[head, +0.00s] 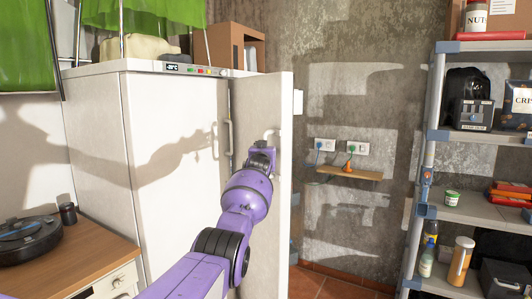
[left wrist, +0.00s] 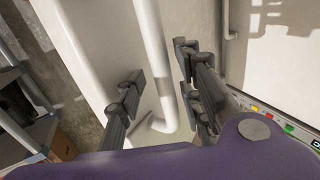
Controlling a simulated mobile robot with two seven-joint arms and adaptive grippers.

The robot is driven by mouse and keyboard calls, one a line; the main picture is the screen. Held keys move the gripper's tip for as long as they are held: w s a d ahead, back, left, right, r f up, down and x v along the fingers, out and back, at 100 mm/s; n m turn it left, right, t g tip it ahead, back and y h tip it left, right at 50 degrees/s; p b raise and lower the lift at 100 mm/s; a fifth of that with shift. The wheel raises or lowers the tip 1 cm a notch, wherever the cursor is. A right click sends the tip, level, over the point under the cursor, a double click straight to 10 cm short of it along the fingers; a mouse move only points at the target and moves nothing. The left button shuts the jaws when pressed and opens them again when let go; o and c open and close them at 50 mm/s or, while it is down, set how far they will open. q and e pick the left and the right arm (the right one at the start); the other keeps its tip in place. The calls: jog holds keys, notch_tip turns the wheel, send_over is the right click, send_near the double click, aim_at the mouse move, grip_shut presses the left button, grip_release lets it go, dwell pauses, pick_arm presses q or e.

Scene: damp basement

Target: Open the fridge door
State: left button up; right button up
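The white fridge (head: 172,225) stands left of the middle in the head view. Its right door panel (head: 257,95) stands at an angle to the front beside it, with a dark strip along its left side and its edge showing on the right. That panel's white handle (head: 271,133) runs between the fingers of my left gripper (head: 262,153) in the left wrist view (left wrist: 162,98). The fingers are apart, with visible room around the handle (left wrist: 152,50). A second handle (head: 228,138) is on the flat front to the left. My right gripper is not in view.
A wooden cabinet (head: 88,232) with a dark round device (head: 27,238) is at the left. A loaded metal shelf (head: 475,212) stands at the right. A small wooden ledge (head: 349,173) is on the wall. Floor shows between fridge and shelf.

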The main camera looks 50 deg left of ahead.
pick_arm(q)
jog(key=shift+s+a, duration=0.1)
jog(key=shift+a, duration=0.05)
jog(key=shift+s+d+r, duration=0.15)
jog(key=shift+s+d, duration=0.1)
jog(key=shift+s, duration=0.05)
jog(key=v, duration=1.1)
jog(key=shift+d, duration=0.2)
